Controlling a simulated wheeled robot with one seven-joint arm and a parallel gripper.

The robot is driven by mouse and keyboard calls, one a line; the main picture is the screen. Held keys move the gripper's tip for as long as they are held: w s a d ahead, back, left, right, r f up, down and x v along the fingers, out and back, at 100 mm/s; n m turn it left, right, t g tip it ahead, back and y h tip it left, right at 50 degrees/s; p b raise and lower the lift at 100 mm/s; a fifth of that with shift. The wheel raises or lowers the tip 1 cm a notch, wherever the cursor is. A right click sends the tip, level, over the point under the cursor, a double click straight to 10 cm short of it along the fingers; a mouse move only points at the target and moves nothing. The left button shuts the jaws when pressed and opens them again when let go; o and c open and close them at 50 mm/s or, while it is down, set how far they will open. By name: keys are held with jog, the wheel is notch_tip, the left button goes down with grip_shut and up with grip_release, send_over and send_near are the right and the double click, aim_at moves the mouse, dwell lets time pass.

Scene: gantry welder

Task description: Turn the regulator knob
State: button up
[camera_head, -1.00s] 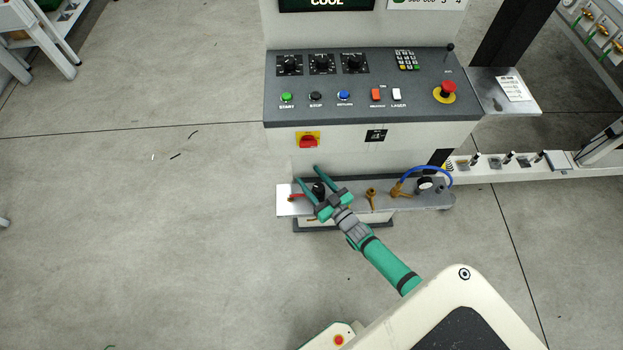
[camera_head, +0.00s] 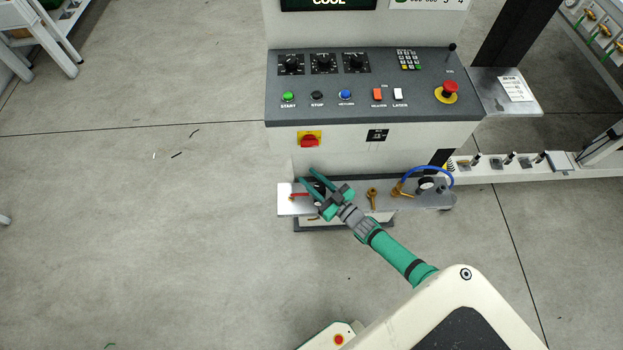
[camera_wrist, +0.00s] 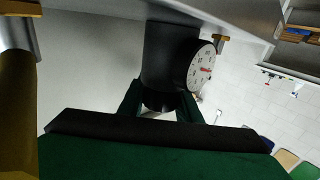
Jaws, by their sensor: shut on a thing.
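The regulator (camera_head: 318,187) is a dark round body on the metal shelf below the control panel, mostly covered by my gripper. In the wrist view it is a black cylinder (camera_wrist: 168,55) with a white dial gauge (camera_wrist: 201,68) on its right side. The black knob (camera_wrist: 160,99) is at its end nearest the camera. My gripper (camera_head: 307,175) has green fingers on either side of the regulator. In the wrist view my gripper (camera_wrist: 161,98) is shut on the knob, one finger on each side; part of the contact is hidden.
The shelf (camera_head: 285,207) carries a red-handled valve (camera_head: 298,195) left of the regulator, brass fittings (camera_head: 372,195) and a blue hose (camera_head: 428,168) to the right. The control panel (camera_head: 370,95) overhangs behind. A brass part (camera_wrist: 18,100) stands close at the left in the wrist view.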

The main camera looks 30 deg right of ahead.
aim_at(324, 191)
jog(key=o, duration=1.1)
jog(key=shift+c, duration=0.2)
jog(key=s, duration=0.3)
jog(key=s+d, duration=0.1)
jog(key=s, duration=0.5)
jog(key=shift+s+d, duration=0.35)
jog(key=shift+s, duration=0.45)
